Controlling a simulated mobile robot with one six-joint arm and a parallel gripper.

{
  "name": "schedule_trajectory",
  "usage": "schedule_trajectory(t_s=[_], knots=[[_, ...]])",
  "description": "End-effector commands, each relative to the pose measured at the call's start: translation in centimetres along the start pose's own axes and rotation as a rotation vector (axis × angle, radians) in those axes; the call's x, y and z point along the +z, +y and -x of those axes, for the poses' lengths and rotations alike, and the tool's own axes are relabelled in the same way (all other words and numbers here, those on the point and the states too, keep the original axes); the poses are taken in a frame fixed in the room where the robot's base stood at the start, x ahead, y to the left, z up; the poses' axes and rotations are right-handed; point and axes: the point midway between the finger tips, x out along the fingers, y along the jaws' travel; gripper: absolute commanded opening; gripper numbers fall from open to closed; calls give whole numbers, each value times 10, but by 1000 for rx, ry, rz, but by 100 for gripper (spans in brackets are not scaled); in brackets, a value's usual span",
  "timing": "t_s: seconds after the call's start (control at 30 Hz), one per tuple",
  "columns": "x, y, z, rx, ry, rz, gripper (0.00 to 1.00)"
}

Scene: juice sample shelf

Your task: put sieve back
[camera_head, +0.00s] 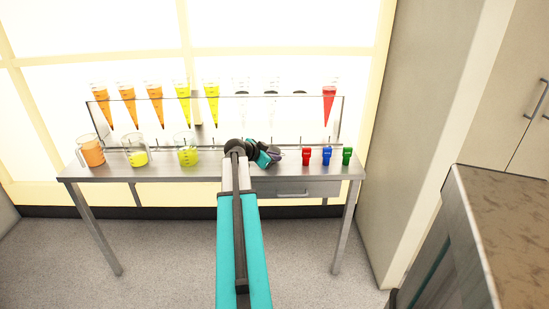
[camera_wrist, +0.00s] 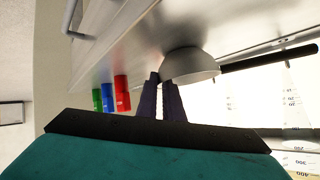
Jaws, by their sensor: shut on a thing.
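The sieve shows in the wrist view as a pale round bowl (camera_wrist: 190,68) with a long dark handle (camera_wrist: 268,58) pointing right. My gripper (camera_wrist: 164,80) has its dark purple fingers at the near side of the bowl, shut on the sieve. Their exact contact is partly hidden by the bowl. In the head view my gripper (camera_head: 277,156) is low over the right half of the metal table (camera_head: 215,171), and I cannot make out the sieve there.
A clear rack (camera_head: 225,106) holds cones of orange, yellow and red juice, some unfilled. An orange jug (camera_head: 91,153) and two yellow beakers stand left. Red (camera_head: 306,157), blue (camera_head: 327,156) and green (camera_head: 347,156) small items stand close right of my gripper. A cabinet is at far right.

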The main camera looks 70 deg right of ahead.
Motion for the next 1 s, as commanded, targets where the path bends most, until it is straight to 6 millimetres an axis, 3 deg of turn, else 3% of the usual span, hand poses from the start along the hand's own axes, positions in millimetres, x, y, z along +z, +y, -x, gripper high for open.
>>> schedule_trajectory(t_s=[0.03, 0.13, 0.57, 0.77, 1.0], knots=[[2, 0, -1, 2, -3, 1, 10], [2, 0, -1, 2, -3, 1, 26], [1, 0, 4, 0, -2, 1, 26], [2, 0, 21, -2, -2, 1, 26], [1, 1, 57, -2, -1, 1, 26]])
